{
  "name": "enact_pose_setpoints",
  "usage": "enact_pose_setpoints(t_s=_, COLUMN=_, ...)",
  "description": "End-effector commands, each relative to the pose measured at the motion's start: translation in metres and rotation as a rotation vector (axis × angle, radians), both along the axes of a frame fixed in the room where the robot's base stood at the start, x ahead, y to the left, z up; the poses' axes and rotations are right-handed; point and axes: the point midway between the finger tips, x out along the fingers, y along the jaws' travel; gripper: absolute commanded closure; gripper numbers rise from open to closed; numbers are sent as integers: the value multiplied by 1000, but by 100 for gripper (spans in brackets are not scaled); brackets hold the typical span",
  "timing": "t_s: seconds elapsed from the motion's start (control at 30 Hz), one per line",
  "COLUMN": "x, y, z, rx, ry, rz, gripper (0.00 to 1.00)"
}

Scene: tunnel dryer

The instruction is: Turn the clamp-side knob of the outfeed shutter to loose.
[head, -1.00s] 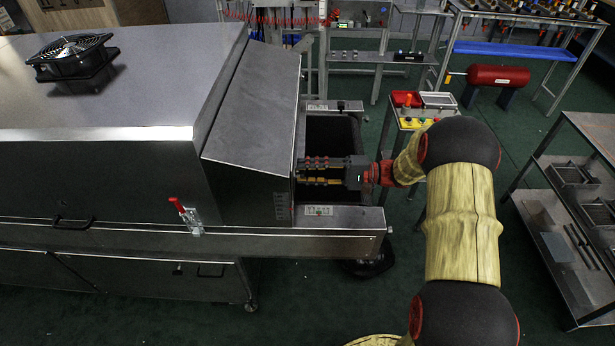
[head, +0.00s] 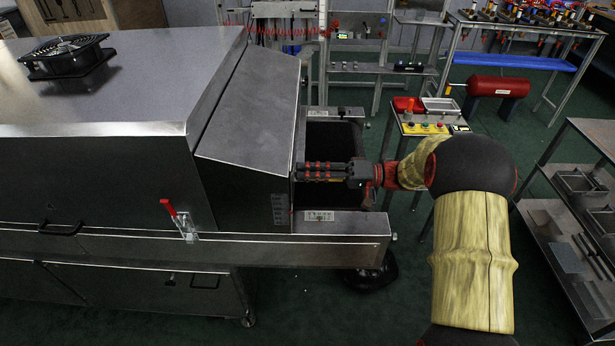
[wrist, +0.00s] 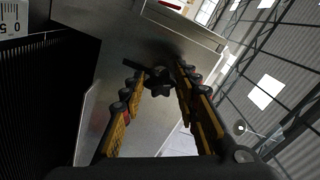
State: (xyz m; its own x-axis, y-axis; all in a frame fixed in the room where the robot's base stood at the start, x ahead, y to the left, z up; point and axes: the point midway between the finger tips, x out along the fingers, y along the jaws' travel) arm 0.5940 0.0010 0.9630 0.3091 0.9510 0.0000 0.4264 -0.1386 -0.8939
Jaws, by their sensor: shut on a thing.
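A black lobed knob (wrist: 158,82) with a dark bar beside it shows in the wrist view, on a grey metal face. My gripper (wrist: 161,73) has its yellow-padded fingers on either side of this knob and is shut on it. In the head view my gripper (head: 297,171) reaches left to the end face of the dryer (head: 120,165), below the sloping hood (head: 250,105). The knob and the shutter are hidden there by the hood and my fingers. A red-handled toggle clamp (head: 178,219) is on the dryer's near side. I cannot read the knob's setting.
The dark conveyor belt (head: 335,135) runs below my gripper between metal side rails (head: 345,222). A scale label (head: 319,216) is on the near rail. A stand with coloured buttons (head: 428,128) is behind my arm, and a shelf rack (head: 560,215) stands at the right.

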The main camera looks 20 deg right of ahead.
Motion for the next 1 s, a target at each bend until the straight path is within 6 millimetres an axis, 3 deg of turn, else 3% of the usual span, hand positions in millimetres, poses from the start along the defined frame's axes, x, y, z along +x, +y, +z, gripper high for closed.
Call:
enact_pose_setpoints(t_s=0.53, x=-1, y=0, z=-2, rx=-8, ry=-20, rz=0, gripper=95)
enact_pose_setpoints(t_s=0.57, x=-1, y=0, z=-2, rx=-7, ry=-19, rz=0, gripper=68)
enact_pose_setpoints(t_s=0.87, x=0, y=0, z=-1, rx=-7, ry=-21, rz=0, gripper=51)
enact_pose_setpoints(t_s=1.0, x=0, y=0, z=-1, rx=-7, ry=-22, rz=0, gripper=51)
